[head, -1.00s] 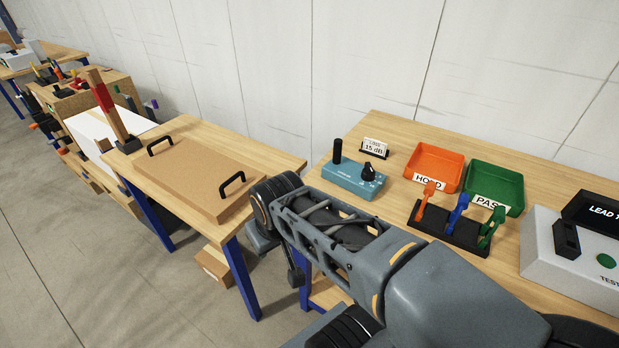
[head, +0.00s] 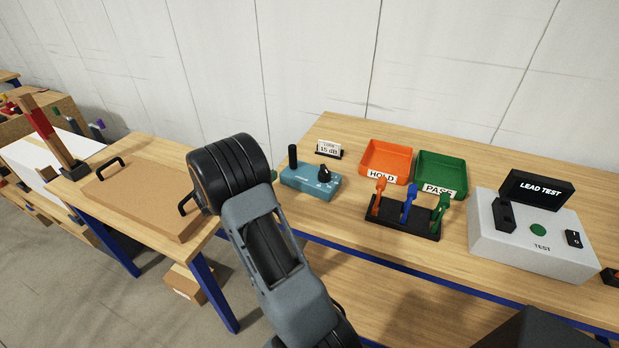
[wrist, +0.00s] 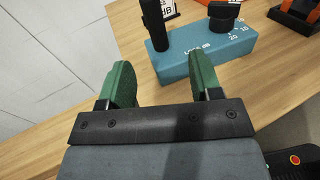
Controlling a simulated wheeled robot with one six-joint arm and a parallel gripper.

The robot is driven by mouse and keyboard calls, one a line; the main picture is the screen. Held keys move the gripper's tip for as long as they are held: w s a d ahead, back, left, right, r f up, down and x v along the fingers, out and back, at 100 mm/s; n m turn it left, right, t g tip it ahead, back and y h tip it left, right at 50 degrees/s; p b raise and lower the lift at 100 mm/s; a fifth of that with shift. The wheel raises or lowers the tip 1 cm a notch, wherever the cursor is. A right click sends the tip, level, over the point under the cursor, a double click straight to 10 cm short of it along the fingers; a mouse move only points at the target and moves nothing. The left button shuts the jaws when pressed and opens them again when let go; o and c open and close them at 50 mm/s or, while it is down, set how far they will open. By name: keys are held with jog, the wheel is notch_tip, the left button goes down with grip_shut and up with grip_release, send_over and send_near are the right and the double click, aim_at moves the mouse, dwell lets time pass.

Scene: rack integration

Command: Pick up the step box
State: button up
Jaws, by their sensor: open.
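The step box appears to be the teal box (head: 311,183) with a black post and a black knob, marked "dB". It stands on the right-hand wooden table, left of the orange tray. In the wrist view the teal box (wrist: 212,56) lies just beyond my gripper (wrist: 162,80). The two green fingers are apart with nothing between them. The black post rises near the box's left end, ahead of the gap. In the head view my arm hides most of the gripper.
A small "15 dB" card (head: 329,149) stands behind the box. The orange HOLD tray (head: 385,160), green PASS tray (head: 441,171), clip rack (head: 400,223) and lead tester (head: 532,238) are to the right. A brown board with handles (head: 141,198) lies on the left table.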

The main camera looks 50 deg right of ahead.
aim_at(290, 155)
jog(key=shift+n, duration=0.3)
jog(key=d+p, duration=0.1)
jog(key=d, duration=0.7)
jog(key=shift+d+f+p, duration=0.1)
jog(key=shift+d+p, duration=0.2)
jog(key=shift+d, duration=0.1)
jog(key=d, duration=0.1)
jog(key=d+p, duration=0.1)
jog(key=d, duration=0.1)
jog(key=shift+s+d+r+p, duration=0.2)
jog(key=shift+s+d+p, duration=0.1)
jog(key=shift+d, duration=0.1)
jog(key=shift+d+f, duration=0.1)
jog(key=shift+d, duration=0.65)
jog(key=shift+c, duration=0.3)
grip_shut()
